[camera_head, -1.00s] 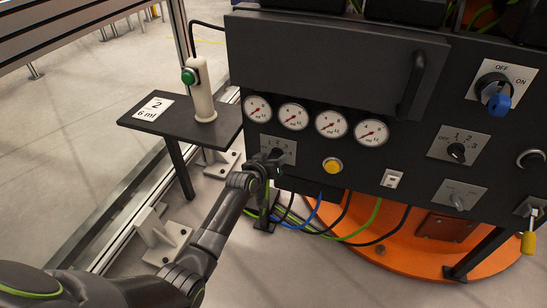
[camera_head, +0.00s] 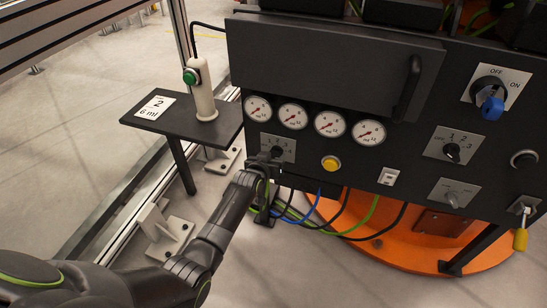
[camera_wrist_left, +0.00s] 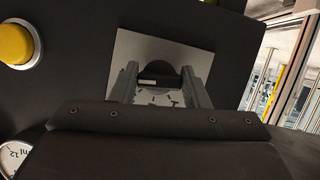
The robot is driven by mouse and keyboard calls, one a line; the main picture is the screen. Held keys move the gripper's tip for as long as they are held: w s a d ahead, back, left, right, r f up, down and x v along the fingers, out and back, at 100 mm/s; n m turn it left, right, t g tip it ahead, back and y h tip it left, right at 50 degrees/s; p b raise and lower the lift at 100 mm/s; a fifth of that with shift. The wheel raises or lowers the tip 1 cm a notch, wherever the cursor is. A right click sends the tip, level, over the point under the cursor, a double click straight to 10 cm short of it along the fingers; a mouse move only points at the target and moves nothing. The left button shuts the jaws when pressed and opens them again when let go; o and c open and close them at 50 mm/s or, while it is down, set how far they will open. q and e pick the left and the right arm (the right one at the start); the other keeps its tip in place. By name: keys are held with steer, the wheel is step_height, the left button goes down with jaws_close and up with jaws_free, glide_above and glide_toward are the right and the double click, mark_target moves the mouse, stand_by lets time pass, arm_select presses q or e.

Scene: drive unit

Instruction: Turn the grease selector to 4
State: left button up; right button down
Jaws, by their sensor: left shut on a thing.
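The grease selector is a black knob (camera_head: 276,152) on a grey plate (camera_head: 290,149) marked with numbers up to 4, below the gauges at the panel's left. My left gripper (camera_head: 268,159) is at the knob and partly hides it. In the left wrist view the knob (camera_wrist_left: 157,70) sits between the two fingers of the left gripper (camera_wrist_left: 158,79), which are shut on it. A white bar shows on the knob, with dial marks on the plate (camera_wrist_left: 200,55) below. Which number the knob points to cannot be read. My right gripper is not in view.
Several gauges (camera_head: 330,124) and a yellow button (camera_head: 331,163) are close by; the button also shows in the wrist view (camera_wrist_left: 14,44). A second selector (camera_head: 452,151) is at the right. A side shelf (camera_head: 150,125) holds a cream handle with a green button (camera_head: 202,92). Cables (camera_head: 310,215) hang below the panel.

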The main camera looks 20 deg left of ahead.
arm_select(q)
steer(key=shift+f, duration=0.15)
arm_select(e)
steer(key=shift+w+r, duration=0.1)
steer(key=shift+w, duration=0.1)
arm_select(q)
steer(key=o, duration=1)
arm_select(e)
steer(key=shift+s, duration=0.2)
arm_select(q)
steer(key=p+v, duration=0.5)
steer(key=v, duration=1.2)
steer(key=shift+s+r, duration=0.2)
steer(key=shift+r, duration=0.05)
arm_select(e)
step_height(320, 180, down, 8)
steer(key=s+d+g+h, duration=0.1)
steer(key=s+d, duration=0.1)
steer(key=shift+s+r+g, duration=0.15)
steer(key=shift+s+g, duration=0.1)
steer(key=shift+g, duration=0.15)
